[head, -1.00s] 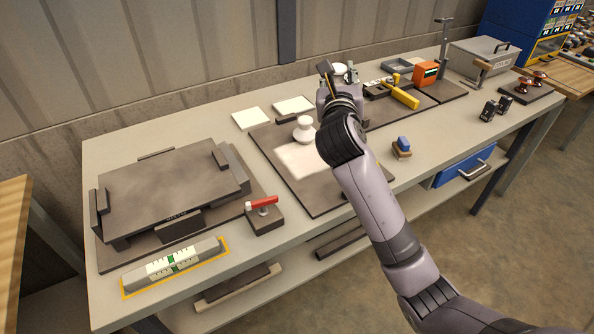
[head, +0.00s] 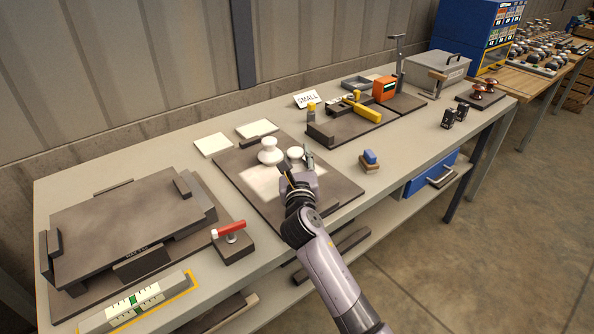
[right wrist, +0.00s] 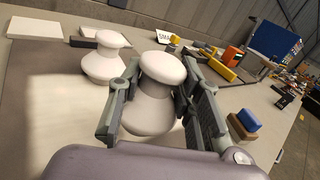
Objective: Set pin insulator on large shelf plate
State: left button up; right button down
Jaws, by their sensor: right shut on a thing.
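My right gripper (head: 299,164) is shut on a white pin insulator (head: 295,153). In the right wrist view the insulator (right wrist: 160,88) sits upright between the two fingers (right wrist: 155,105). It is over the dark board with the pale square (head: 258,186); I cannot tell if it touches the board. A second white insulator (head: 270,151) stands upright on that board, just left of the held one, and shows in the right wrist view (right wrist: 103,57). A large dark raised plate (head: 125,215) on the left of the bench is bare. My left gripper is not in view.
A red-handled clamp (head: 230,235) and a scale-marked bar (head: 135,305) are near the front left. Two white tiles (head: 214,145) lie behind the board. To the right are a SMALL sign (head: 307,98), a yellow-tooled fixture (head: 345,125) and a blue-topped block (head: 370,160).

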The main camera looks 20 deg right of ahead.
aim_at(297, 169)
notch_tip(297, 169, down, 3)
jog(key=shift+r+b, duration=0.2)
jog(key=shift+b, duration=0.1)
jog(key=shift+f, duration=0.1)
jog(key=shift+f, duration=0.15)
jog(key=c, duration=1.2)
grip_release()
jog(key=shift+o, duration=0.2)
jog(key=shift+r, duration=0.25)
jog(key=v, duration=1.2)
jog(key=shift+f, duration=0.1)
